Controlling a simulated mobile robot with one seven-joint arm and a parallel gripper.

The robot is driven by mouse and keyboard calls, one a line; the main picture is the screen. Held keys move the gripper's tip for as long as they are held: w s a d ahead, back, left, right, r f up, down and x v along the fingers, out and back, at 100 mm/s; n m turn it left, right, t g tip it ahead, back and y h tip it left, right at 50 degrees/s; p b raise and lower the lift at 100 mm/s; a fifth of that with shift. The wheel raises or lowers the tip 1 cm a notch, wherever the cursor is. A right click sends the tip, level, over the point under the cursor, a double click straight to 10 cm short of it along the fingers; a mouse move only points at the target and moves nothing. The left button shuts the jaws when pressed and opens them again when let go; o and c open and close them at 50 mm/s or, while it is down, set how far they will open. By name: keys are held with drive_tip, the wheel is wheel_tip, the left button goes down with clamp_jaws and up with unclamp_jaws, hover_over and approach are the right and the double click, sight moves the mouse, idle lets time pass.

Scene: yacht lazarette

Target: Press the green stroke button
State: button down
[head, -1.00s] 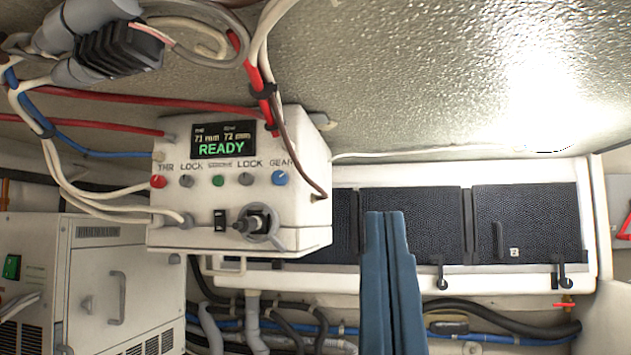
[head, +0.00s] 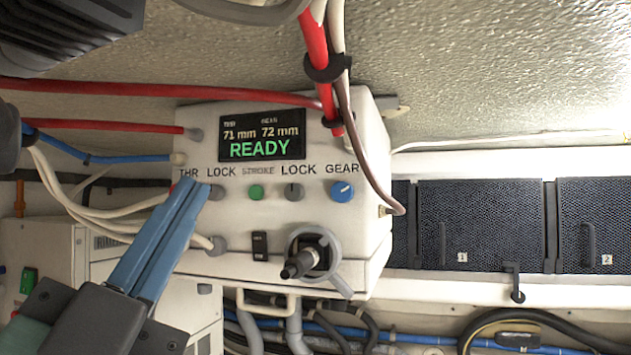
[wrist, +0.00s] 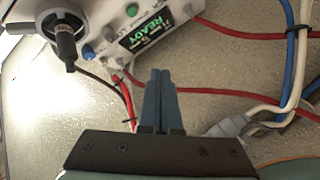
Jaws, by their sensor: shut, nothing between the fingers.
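The white control box (head: 330,225) has a screen (head: 262,135) reading READY in green, 71 mm and 72 mm. The small round green stroke button (head: 256,192) sits below the STROKE label, between two grey LOCK knobs. It also shows at the top of the wrist view (wrist: 131,10). My gripper (head: 197,185) has its blue fingers shut and empty. In the head view the tips lie left of the button, over the THR area, mostly hiding the red THR knob. In the wrist view the tips (wrist: 160,72) point toward the screen's side; contact with the box is not visible.
A blue GEAR knob (head: 341,191) is right of the button. A black rocker switch (head: 260,245) and a protruding dark lever (head: 302,262) are below. Red cables (head: 120,92) and white cables (head: 110,205) run around the box. Dark panels (head: 480,222) stand at right.

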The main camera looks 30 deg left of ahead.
sight(255, 193)
drive_tip(key=shift+s+a+r, duration=0.15)
drive_tip(key=shift+a+r, duration=0.1)
drive_tip(key=shift+a, duration=0.35)
drive_tip(key=shift+w+a+p, duration=0.3)
drive_tip(key=shift+w+p, duration=0.15)
drive_tip(key=shift+w, duration=1)
drive_tip(key=shift+w+a+p, duration=0.35)
drive_tip(key=shift+w+p, duration=0.05)
drive_tip(key=shift+w, duration=1)
drive_tip(key=shift+w+a+p, duration=0.3)
drive_tip(key=shift+w+p, duration=0.15)
drive_tip(key=shift+w, duration=1)
drive_tip(key=shift+w, duration=0.2)
drive_tip(key=shift+w+a+b, duration=0.1)
drive_tip(key=shift+w+b, duration=0.15)
drive_tip(key=shift+b, duration=0.05)
